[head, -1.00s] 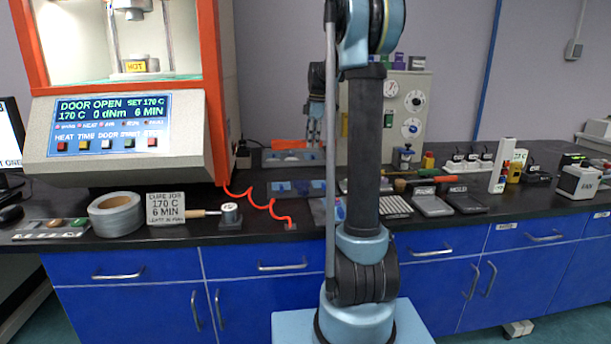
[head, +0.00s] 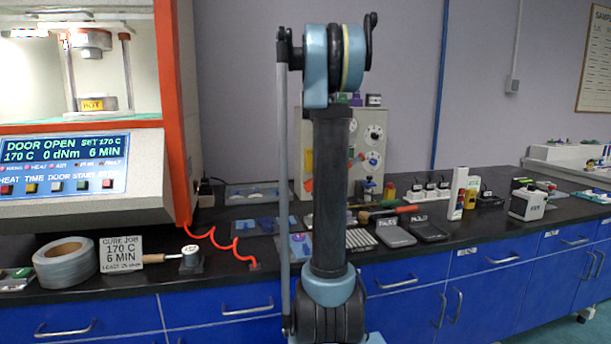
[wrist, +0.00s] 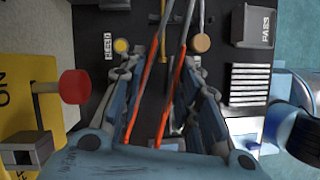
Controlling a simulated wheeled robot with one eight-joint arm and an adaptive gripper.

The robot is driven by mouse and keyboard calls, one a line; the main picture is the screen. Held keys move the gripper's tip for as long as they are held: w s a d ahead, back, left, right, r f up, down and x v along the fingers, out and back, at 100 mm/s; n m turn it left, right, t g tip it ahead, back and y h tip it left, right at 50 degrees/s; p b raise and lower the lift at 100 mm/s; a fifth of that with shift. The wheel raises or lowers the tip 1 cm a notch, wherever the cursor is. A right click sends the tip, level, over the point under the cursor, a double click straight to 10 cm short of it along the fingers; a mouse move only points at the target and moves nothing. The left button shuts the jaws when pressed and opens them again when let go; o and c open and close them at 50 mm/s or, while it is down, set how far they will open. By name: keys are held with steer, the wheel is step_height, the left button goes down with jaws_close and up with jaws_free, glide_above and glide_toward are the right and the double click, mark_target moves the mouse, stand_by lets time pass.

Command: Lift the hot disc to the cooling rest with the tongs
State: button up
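My gripper (wrist: 158,68) shows in the wrist view with its two fingers spread apart, pointing down at the dark bench. Tongs with two orange-red arms (wrist: 178,80) lie between the fingers, with a visible gap to at least the left finger. I cannot tell how high the gripper is above them. In the head view my gripper is hidden behind my own arm. The open rheometer chamber at the left holds a lower die (head: 98,103) with a yellow HOT label, under a raised upper die (head: 90,40). I cannot make out the disc or the cooling rest.
A red knob (wrist: 75,87) on a yellow box stands left of my gripper. A PASS tray (wrist: 253,24) and a slotted rack (wrist: 249,84) lie to its right. On the bench are a tape roll (head: 66,263), a CURE JOB sign (head: 122,251) and a coiled red cord (head: 225,246).

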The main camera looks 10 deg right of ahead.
steer(key=s+d+r+h, duration=0.1)
steer(key=s+d+r, duration=0.1)
steer(key=s+d, duration=0.1)
steer(key=s+d+r+m+g+h, duration=0.1)
steer(key=s+d+r, duration=0.1)
steer(key=d, duration=0.4)
steer(key=shift+s+r, duration=0.15)
steer(key=shift+s, duration=0.35)
